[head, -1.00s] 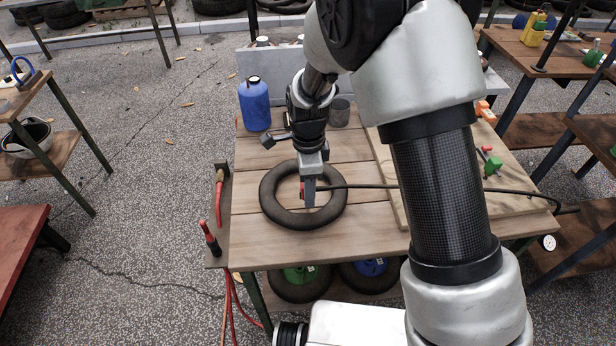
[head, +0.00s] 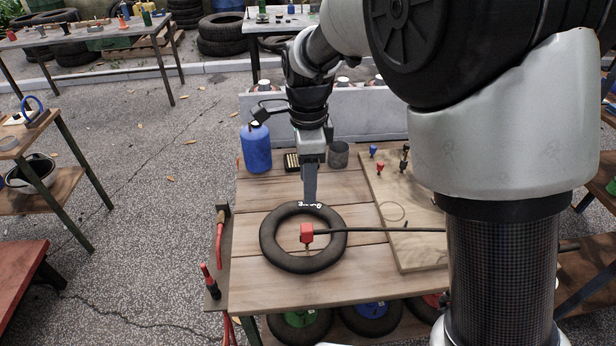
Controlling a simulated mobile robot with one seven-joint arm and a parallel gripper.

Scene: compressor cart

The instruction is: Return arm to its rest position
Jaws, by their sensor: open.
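My gripper (head: 310,198) hangs at the end of my arm, fingers pointing down, above the far rim of a black inner tube (head: 272,238). I see the fingers nearly edge-on, with nothing between them visible. The tube lies flat on the wooden table (head: 262,288). A red chuck (head: 307,233) on a black hose (head: 380,229) stands at the tube's inner opening, apart from my gripper. My arm's large links cover the right side of the view and hide part of the table and hose.
A blue bottle (head: 257,150) and a dark cup (head: 339,154) stand at the table's back. A pale board (head: 420,255) with small fittings lies to the right. A red-handled tool (head: 220,235) hangs at the left edge. Open floor (head: 130,230) lies left.

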